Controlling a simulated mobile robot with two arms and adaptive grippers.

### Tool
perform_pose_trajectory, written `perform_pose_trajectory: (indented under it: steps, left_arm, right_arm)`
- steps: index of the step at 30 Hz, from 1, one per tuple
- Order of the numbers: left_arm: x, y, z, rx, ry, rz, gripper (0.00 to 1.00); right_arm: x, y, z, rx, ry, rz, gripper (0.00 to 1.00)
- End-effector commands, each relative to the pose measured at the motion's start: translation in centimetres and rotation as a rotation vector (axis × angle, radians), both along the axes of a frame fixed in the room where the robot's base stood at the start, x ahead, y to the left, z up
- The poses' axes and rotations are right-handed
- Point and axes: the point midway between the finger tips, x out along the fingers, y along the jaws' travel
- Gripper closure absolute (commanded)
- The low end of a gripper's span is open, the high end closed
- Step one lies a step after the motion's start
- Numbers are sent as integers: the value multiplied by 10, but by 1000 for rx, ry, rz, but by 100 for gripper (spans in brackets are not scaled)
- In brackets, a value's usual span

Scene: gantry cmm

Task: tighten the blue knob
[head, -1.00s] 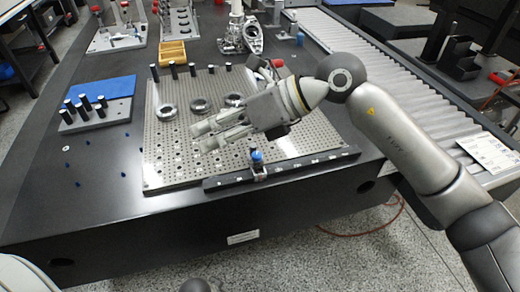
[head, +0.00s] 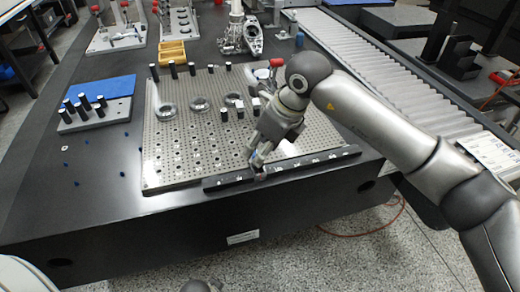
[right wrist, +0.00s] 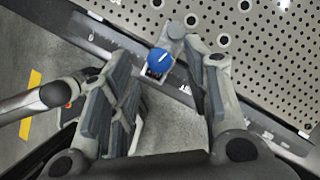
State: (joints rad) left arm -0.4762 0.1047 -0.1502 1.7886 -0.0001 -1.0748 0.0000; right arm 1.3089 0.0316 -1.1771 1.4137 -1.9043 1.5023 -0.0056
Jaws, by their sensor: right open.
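In the head view, my right gripper (head: 257,163) points down at the front rail (head: 310,162) and mostly hides the knob.
The perforated metal plate (head: 185,155) carries several rings and black posts. A grey block with black pins (head: 118,112) and a blue mat (head: 105,88) lie to the left. A yellow tray (head: 172,52) stands behind. A roller conveyor (head: 375,70) runs along the right.

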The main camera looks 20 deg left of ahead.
Motion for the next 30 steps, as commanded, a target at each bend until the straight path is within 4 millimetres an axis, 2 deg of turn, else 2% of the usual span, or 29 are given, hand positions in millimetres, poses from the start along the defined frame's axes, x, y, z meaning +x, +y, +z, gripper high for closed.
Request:
perform_pose_trajectory:
  steps: [6, 14, 24, 30]
  left_arm:
    - [1, 0, 3, 0, -2, 0, 100]
    - [1, 0, 4, -1, -3, 0, 100]
    - [1, 0, 4, -1, -3, 1, 100]
    - [1, 0, 4, 1, -1, 1, 100]
  right_arm:
    - [1, 6, -15, 0, 1, 1, 56]
    - [2, 7, -16, 0, 0, 1, 56]
    - [2, 6, -16, 1, -1, 1, 98]
    - [2, 6, -16, 1, -1, -6, 100]
